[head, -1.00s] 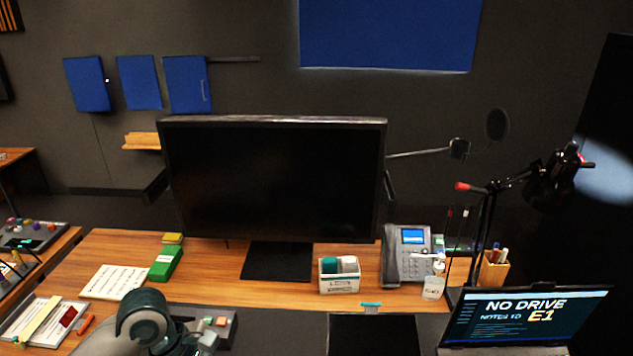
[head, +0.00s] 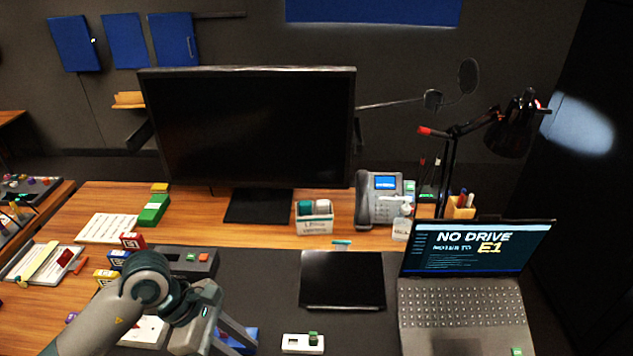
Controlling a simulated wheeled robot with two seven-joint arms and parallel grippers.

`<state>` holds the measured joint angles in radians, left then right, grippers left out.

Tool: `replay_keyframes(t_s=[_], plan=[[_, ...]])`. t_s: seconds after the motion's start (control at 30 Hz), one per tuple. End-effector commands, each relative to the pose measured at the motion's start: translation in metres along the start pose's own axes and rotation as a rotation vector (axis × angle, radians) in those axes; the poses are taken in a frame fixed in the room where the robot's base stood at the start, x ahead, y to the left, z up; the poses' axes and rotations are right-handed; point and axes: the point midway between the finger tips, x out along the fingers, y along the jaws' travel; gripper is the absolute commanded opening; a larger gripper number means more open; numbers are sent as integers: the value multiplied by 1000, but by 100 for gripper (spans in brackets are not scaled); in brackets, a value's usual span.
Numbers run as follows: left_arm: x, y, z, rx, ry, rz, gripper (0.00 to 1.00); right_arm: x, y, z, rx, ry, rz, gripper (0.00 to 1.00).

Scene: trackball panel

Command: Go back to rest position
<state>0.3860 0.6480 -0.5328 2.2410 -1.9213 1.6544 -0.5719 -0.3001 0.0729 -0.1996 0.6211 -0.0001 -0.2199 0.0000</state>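My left arm comes in from the lower left. Its gripper (head: 238,340) is low over the desk's front, left of centre. Its two fingers look spread apart, pointing down and right. A blue object (head: 247,336) shows beside and between the fingers, partly hidden; I see no grip on it. My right gripper is not in view. A dark grey panel (head: 203,262) with a small green part lies just behind my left wrist. A small white panel (head: 296,344) with a green button lies right of the gripper, apart from it.
A monitor (head: 250,125) stands at the back of the wooden desk (head: 270,236). An open laptop (head: 470,255) and a desk lamp (head: 510,125) are on the right. A black pad (head: 342,279) lies mid-desk. Coloured blocks (head: 132,241) and a tray (head: 40,262) are left of my arm.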

Motion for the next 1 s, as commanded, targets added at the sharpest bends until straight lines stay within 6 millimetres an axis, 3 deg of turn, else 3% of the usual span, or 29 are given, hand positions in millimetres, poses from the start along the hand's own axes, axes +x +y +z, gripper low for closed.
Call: replay_keyframes(t_s=[0.27,0.5,0.63,0.77,0.9,1.0], plan=[[7,-14,51,-43,-227,-22,26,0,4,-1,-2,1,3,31],[-7,-29,123,-154,-572,-61,26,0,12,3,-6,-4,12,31],[-36,-32,170,-284,-854,-98,26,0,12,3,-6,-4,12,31],[-78,-25,201,-453,-1134,-137,26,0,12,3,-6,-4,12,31],[-125,-6,210,-669,-1419,-176,26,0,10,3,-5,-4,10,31],[-154,13,200,-846,-1608,-201,26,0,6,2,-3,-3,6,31]])
